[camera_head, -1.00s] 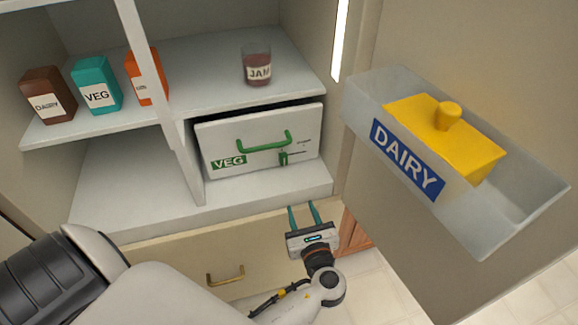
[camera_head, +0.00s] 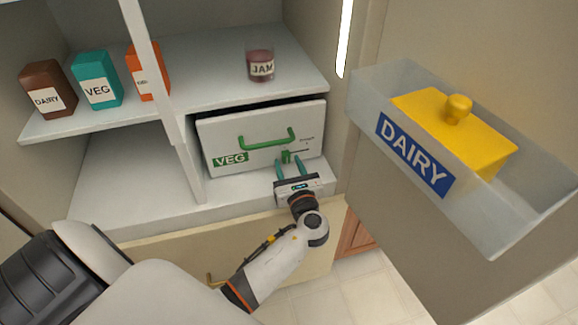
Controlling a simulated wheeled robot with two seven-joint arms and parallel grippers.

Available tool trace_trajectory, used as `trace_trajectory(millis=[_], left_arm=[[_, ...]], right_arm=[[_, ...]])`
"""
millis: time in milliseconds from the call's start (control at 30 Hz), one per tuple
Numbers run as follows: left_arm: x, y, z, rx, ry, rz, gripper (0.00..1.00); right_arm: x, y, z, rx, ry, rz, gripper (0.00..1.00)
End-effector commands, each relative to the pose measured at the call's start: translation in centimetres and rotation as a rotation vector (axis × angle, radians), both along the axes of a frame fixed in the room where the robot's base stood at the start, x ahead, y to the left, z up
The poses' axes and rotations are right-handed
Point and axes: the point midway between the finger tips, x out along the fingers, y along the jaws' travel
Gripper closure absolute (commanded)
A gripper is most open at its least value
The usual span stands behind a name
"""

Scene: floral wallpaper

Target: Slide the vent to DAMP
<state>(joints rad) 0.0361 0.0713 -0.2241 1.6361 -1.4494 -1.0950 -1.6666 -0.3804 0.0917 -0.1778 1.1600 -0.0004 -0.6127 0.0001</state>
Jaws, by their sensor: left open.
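The white VEG drawer (camera_head: 225,133) sits under the shelf in the fridge, with a green handle (camera_head: 267,141) on its front. The vent slider is a small green tab (camera_head: 286,157) low on the right of the drawer front, on a thin dark track. Its end labels are too small to read. My left gripper (camera_head: 289,168) is open, with its teal fingers pointing up at the drawer front. The fingertips are just below and either side of the tab; I cannot tell whether they touch it. My right gripper is out of view.
A clear DAIRY door bin (camera_head: 478,213) with a yellow lidded dish (camera_head: 455,135) stands at the right. A jam jar (camera_head: 261,66) and brown (camera_head: 47,90), teal (camera_head: 97,82) and orange (camera_head: 147,72) cartons stand on the shelf (camera_head: 215,85) above.

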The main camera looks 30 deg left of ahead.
Motion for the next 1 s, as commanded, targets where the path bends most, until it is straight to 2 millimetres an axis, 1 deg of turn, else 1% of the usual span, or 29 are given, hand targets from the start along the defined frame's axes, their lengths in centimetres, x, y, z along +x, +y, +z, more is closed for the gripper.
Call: trace_trajectory(millis=[267,500,533,700,767,867,1000], left_arm=[[0.1,0.1,0.0,0.0,0.0,-0.001,0.58],[0.1,0.1,0.0,-0.001,0.001,-0.001,0.97],[0.1,0.1,0.0,-0.001,0.001,-0.001,1.0],[0.1,0.0,0.0,-0.001,0.0,-0.001,1.0],[0.5,-0.3,0.0,-0.002,-0.001,-0.001,1.0],[1.8,-1.5,0.0,-0.004,0.0,-0.001,1.0],[3.9,-3.2,-0.1,-0.004,0.0,-0.002,1.0]], right_arm=[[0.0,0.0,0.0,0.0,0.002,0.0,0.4],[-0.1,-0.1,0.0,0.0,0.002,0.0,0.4],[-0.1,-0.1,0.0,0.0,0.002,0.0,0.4],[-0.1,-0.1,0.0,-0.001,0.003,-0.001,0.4],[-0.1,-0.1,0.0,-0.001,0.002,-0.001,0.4],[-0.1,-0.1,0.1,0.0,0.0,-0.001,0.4],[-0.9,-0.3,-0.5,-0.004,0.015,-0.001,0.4]])
